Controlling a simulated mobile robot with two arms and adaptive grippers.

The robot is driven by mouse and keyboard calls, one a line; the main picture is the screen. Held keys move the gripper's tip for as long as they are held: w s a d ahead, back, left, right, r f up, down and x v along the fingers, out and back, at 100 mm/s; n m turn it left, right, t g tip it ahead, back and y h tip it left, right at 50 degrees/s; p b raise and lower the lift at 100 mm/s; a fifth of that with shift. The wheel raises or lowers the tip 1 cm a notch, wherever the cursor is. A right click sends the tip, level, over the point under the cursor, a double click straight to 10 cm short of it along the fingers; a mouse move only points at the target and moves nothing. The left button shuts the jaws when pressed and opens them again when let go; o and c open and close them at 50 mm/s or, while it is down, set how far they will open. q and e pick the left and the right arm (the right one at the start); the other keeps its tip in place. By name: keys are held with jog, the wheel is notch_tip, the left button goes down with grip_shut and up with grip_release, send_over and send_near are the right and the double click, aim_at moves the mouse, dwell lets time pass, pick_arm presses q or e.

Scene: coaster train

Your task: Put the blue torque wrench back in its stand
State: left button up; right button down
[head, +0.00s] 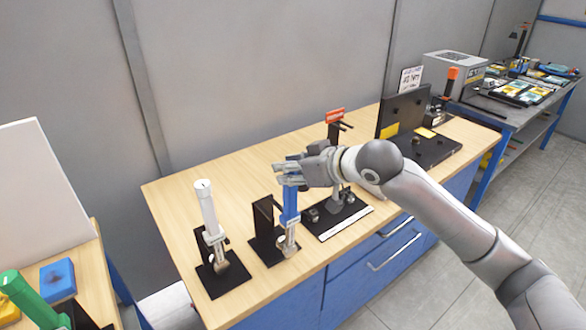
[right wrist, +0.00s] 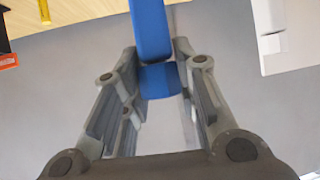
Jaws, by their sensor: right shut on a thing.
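The blue torque wrench (head: 290,205) hangs upright, handle up and metal head down, from my right gripper (head: 283,174). The gripper is shut on the upper part of its blue handle. In the right wrist view the blue handle (right wrist: 152,30) shows between the two fingers (right wrist: 155,62). A black stand (head: 264,220) with an upright post and a flat base is just left of the wrench. The wrench head is over the right part of this base; whether it touches the stand is not clear. My left gripper is not in view.
A white torque wrench (head: 207,208) stands in a similar black stand on the left. A black open case (head: 430,150) lies farther right. A green handle (head: 30,298) shows at bottom left.

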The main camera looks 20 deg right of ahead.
jog(key=shift+w+a+r+p, duration=0.1)
jog(key=shift+w+a+p, duration=0.2)
jog(key=shift+w, duration=0.4)
jog(key=shift+w+a+r+p, duration=0.1)
jog(key=shift+w+a+p, duration=0.1)
jog(key=shift+w+p, duration=0.35)
jog(key=shift+w+a+r+p, duration=0.1)
jog(key=shift+w+a+p, duration=0.15)
jog(key=shift+w, duration=0.6)
jog(key=shift+w+a+p, duration=0.2)
jog(key=shift+w+a, duration=0.05)
jog(key=shift+w, duration=0.35)
jog(key=shift+w+a+p, duration=0.15)
jog(key=shift+w+a, duration=0.1)
jog(key=shift+w, duration=0.35)
jog(key=shift+p, duration=0.45)
jog(key=shift+f, duration=0.9)
dwell(0.9)
jog(key=c, duration=1.1)
grip_release()
jog(key=shift+s, duration=0.1)
jog(key=v, duration=1.2)
jog(key=shift+f, duration=0.25)
